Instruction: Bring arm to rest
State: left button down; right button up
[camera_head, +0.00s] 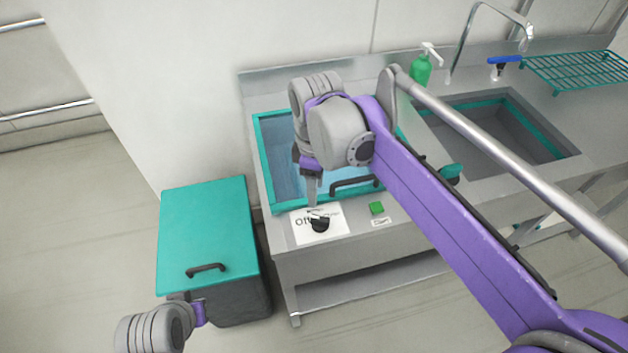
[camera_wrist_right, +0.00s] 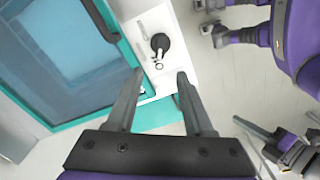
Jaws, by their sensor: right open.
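My right arm is purple and grey and reaches in from the lower right over a steel sink unit. Its gripper (camera_head: 313,192) points down just above a black knob (camera_head: 320,224) on a white label reading "Off". In the right wrist view the two right fingers (camera_wrist_right: 157,83) are apart with nothing between them, and the knob (camera_wrist_right: 160,43) lies beyond their tips, apart from them. My left gripper (camera_head: 190,299) is at the lower left, in front of a teal-lidded box; the gap between its fingers is not clear.
The teal-lidded box (camera_head: 206,222) stands left of the sink unit. The blue-tinted basin (camera_head: 280,158) is behind the knob. A green button (camera_head: 376,208), green soap bottle (camera_head: 421,70), tap (camera_head: 460,45), second basin (camera_head: 515,130) and teal rack (camera_head: 580,70) are to the right.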

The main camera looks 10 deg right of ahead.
jog(key=s+d+f+m+t, duration=0.2)
jog(key=s+d+f+m, duration=0.1)
jog(key=s+f+m, duration=0.3)
jog(key=s+d+f+m+t, duration=0.3)
jog(key=s+f+m, duration=0.3)
jog(key=s, duration=0.2)
jog(key=shift+s+d+f+m, duration=0.2)
jog(key=shift+s+d+m, duration=0.15)
jog(key=shift+d, duration=0.45)
